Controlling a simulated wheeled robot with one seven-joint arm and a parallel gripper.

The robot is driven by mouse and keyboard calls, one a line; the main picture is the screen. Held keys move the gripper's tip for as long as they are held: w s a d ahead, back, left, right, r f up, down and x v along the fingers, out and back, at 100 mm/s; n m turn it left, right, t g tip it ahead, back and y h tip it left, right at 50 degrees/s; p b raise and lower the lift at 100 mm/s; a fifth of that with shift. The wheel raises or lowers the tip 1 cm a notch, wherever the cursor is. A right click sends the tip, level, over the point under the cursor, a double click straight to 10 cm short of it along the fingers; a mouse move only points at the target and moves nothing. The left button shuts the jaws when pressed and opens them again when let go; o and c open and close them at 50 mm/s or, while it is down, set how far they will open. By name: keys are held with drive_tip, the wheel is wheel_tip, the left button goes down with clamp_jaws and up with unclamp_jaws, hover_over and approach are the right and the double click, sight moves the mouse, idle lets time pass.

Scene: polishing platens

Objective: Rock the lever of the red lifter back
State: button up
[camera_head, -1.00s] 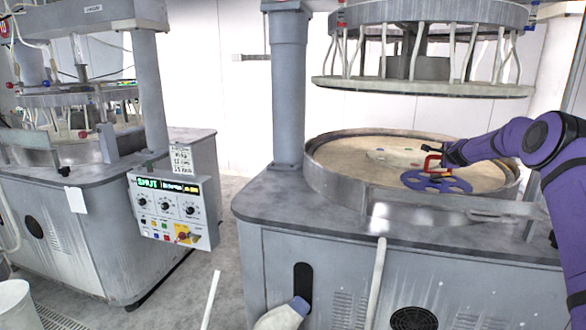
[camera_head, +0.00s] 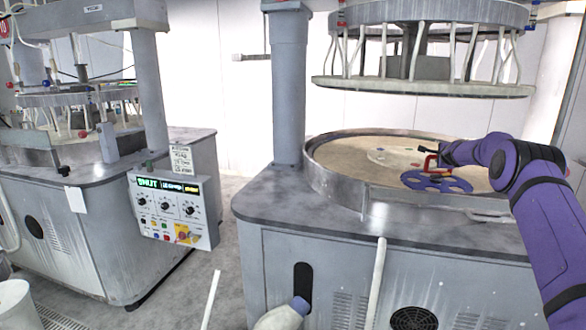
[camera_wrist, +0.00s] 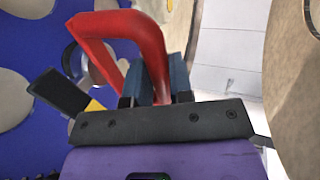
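The red lifter (camera_head: 430,162) stands on the blue carrier (camera_head: 452,185), a disc with round holes, on the platen. In the wrist view its red handle (camera_wrist: 150,45) arches across the top. One leg of the handle comes down between the two fingers of my gripper (camera_wrist: 158,82), which look closed on it from both sides. The lever (camera_wrist: 60,92), black with a yellow part, sticks out to the left of the fingers, apart from them. A round, silvery part of the lifter (camera_wrist: 76,65) is partly hidden behind the handle.
A raised metal rim (camera_head: 345,190) runs around the pale platen (camera_head: 350,155). The upper plate (camera_head: 425,88) hangs above with several hoses. A thick column (camera_head: 289,90) stands left of it. A control panel (camera_head: 172,208) and a second machine are further left.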

clamp_jaws()
drive_tip(key=shift+r, duration=0.25)
drive_tip(key=shift+r, duration=0.35)
drive_tip(key=shift+r, duration=2.95)
drive_tip(key=shift+r, duration=0.1)
